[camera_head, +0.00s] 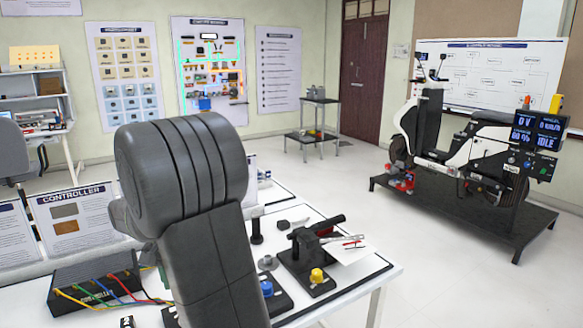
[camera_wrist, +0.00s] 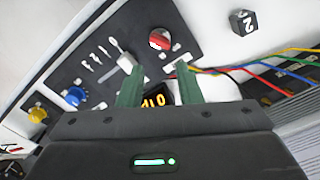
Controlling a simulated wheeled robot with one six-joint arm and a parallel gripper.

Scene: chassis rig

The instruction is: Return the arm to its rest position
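My arm rises large and dark in the middle of the head view, and my gripper is hidden behind it there. In the wrist view my gripper (camera_wrist: 155,75) shows two green fingers, spread apart with a gap between them. No object is clearly held between them. I cannot tell how far the fingertips are from the panel.
The white table (camera_head: 385,275) also holds a black controller box (camera_head: 95,283) with coloured wires and a black clamp-like tool (camera_head: 318,235). A dark numbered cube (camera_wrist: 243,22) lies beside the panel. A scooter rig (camera_head: 470,160) stands at right on a platform. Open floor lies between.

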